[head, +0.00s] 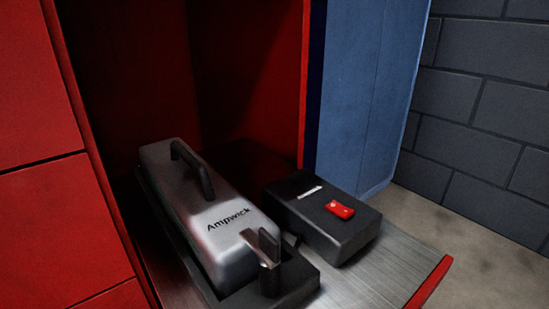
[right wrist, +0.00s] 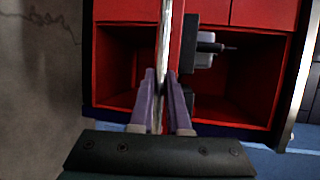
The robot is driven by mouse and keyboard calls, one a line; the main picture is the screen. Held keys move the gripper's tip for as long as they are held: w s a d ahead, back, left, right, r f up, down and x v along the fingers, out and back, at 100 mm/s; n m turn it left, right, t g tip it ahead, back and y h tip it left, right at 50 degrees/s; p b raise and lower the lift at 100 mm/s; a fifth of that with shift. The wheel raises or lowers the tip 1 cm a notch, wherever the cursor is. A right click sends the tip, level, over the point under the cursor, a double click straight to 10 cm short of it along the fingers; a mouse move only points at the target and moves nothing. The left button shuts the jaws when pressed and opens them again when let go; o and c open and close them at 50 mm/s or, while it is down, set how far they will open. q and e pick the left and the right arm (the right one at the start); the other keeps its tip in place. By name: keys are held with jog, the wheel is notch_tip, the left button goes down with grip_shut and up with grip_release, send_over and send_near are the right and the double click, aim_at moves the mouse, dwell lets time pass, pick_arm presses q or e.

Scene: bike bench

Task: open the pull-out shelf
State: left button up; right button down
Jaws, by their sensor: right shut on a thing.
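The pull-out shelf (head: 385,262) is a brushed metal board with a red front lip. In the head view it stands out of a red cabinet (head: 245,60). A silver charger marked Ampwick (head: 235,215) and a black box with a red switch (head: 315,225) rest on it. In the right wrist view my right gripper (right wrist: 162,80) is shut on the shelf's edge, with one purple finger on each side of the thin plate. The shelf (right wrist: 165,35) shows there nearly edge-on. Neither gripper shows in the head view.
A blue panel (head: 365,95) stands right of the cabinet opening, and a grey block wall (head: 485,110) is beyond it. Bare concrete floor (head: 495,260) lies to the right of the shelf. Red cabinet fronts (head: 60,235) close off the left side.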

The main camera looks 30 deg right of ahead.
jog(key=shift+s+d, duration=0.1)
jog(key=shift+s, duration=1.25)
jog(key=c, duration=0.9)
grip_release()
jog(key=v, duration=1)
jog(key=shift+w+p, duration=0.1)
jog(key=shift+p, duration=0.3)
